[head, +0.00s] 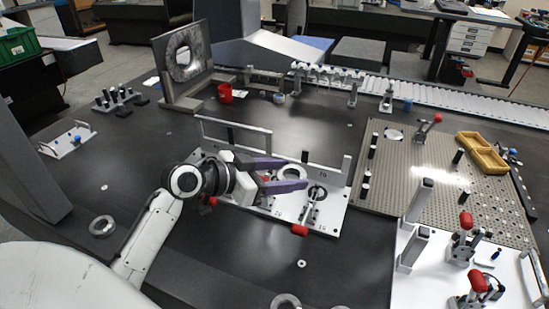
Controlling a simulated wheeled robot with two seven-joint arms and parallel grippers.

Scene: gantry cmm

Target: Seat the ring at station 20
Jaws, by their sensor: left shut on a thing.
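My left gripper (309,174) reaches in from the left over the white fixture plate (333,222). Its two purple fingers are shut on a silver ring (292,171), one finger on each side of it. The ring is over the back part of the plate; I cannot tell whether it touches the plate. The plate carries small printed numbers, too small to read surely, and toggle clamps with red handles (299,230). A dark round seat (317,193) shows right of the fingers. The gripper hides the plate's left middle. My right gripper is not in view.
A loose ring (102,226) lies on the dark table at left, another (285,300) at the front edge. Upright bars stand at the plate's back and right end (345,169). A perforated plate (425,170) with posts and yellow trays (481,152) lies to the right.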

